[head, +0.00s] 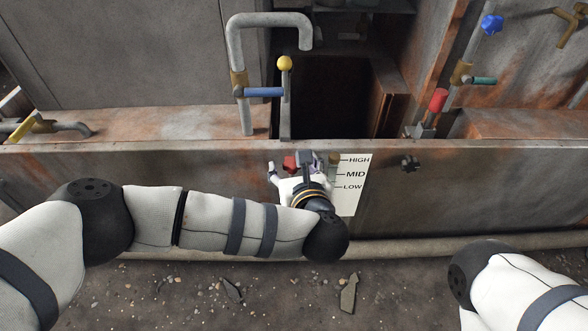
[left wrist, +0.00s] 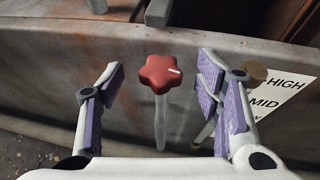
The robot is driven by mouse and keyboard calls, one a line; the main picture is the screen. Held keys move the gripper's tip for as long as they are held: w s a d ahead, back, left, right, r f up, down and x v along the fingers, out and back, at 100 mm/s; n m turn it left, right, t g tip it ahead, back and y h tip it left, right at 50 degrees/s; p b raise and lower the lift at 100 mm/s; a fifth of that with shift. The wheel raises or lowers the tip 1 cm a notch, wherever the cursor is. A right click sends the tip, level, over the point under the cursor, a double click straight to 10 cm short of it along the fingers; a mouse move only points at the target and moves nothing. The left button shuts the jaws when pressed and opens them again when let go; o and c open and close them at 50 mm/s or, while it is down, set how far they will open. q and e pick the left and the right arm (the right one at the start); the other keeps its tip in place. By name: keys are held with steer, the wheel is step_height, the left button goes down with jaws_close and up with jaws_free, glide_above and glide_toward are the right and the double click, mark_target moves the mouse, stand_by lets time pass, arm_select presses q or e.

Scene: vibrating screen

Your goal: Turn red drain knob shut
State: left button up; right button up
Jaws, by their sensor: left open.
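The red drain knob (left wrist: 160,72) is a star-shaped handle with a white mark, on a grey stem in front of the metal wall. In the head view the red knob (head: 290,163) shows just at my left gripper (head: 294,170). In the left wrist view my left gripper (left wrist: 160,92) is open, with purple-padded fingers on either side of the knob and a gap to each. The fingers do not touch it. My right arm shows at the lower right of the head view, but its gripper is out of frame.
A level label (head: 352,180) reading HIGH, MID, LOW is right of the knob. A bent pipe with a blue handle (head: 263,92) and a yellow-topped lever (head: 285,63) rise behind the wall. A black knob (head: 409,163) and a red-handled lever (head: 438,101) are further right.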

arm_select(q)
steer(key=c, duration=1.2)
steer(key=shift+o, duration=0.2)
